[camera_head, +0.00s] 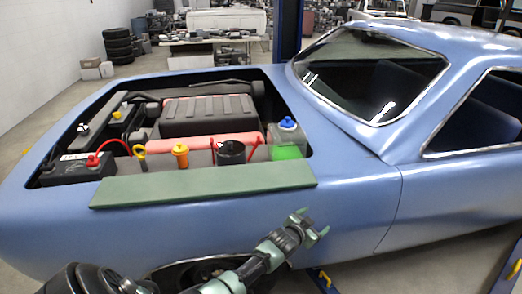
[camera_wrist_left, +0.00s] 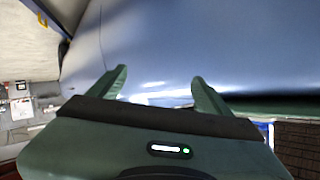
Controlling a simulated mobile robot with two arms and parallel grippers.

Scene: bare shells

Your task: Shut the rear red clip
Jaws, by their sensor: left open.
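A dark cylinder (camera_head: 231,152) stands at the near edge of the open engine bay. A red clip (camera_head: 254,146) slants up and out on its right side, toward the windscreen. Another red clip (camera_head: 213,148) shows on its left side. Whether either clip is latched is too small to tell. My left gripper (camera_head: 313,224) is open and empty, outside the bay, in front of the blue fender, below and right of the clips. In the left wrist view its two green fingers (camera_wrist_left: 158,74) stand apart before blue bodywork; no clip shows there. My right gripper is not in view.
A green fender mat (camera_head: 205,184) lies along the bay's near edge. A green-filled bottle with a blue cap (camera_head: 287,141) stands close right of the right clip. A yellow-orange cap (camera_head: 180,155) and black battery (camera_head: 75,168) are farther left.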

